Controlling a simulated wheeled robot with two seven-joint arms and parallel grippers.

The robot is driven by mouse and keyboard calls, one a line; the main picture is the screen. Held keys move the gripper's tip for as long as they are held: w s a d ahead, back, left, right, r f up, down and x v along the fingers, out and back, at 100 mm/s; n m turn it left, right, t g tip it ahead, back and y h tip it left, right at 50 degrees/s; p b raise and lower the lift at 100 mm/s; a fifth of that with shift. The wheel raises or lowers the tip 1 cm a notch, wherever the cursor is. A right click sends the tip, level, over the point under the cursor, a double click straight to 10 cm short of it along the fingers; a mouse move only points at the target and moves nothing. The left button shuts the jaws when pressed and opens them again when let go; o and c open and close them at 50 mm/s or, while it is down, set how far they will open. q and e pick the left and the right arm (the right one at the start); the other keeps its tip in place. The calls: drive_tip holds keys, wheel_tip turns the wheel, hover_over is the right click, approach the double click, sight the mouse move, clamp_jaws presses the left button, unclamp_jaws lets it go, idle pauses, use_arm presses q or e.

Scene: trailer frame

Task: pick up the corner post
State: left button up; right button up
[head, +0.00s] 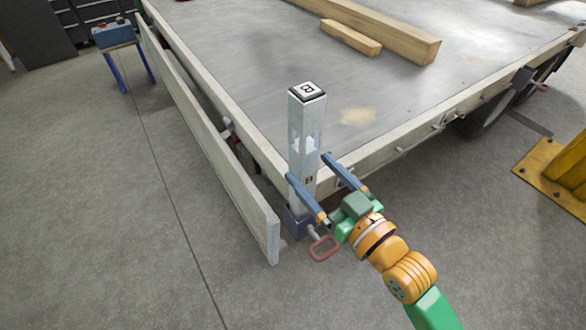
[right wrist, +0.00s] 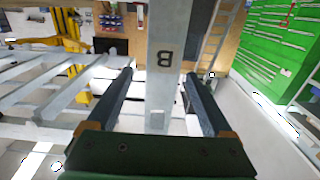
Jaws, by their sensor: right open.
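The corner post (head: 306,135) is a pale, upright square post with a dark-edged cap marked B, at the near corner of the trailer bed. Its foot is in a dark socket (head: 296,220) with a red handle (head: 323,247) beside it. My right gripper (head: 308,167) is open, its two blue fingers on either side of the post's lower part. In the right wrist view the post (right wrist: 168,60), marked B, stands between the fingers (right wrist: 162,88), with a gap on each side. My left gripper is not in view.
The trailer bed (head: 240,60) carries wooden beams (head: 390,25) at the back. A lowered side board (head: 215,150) hangs left of the post. A blue-legged stand (head: 115,40) is at the upper left and a yellow base (head: 550,175) at the right. The floor at left is clear.

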sight(293, 155)
drive_tip(key=x, duration=0.6)
drive_tip(key=shift+a+f, duration=0.25)
drive_tip(key=shift+f, duration=0.1)
drive_tip(key=shift+d, duration=0.1)
clamp_jaws()
drive_tip(key=shift+r, duration=0.1)
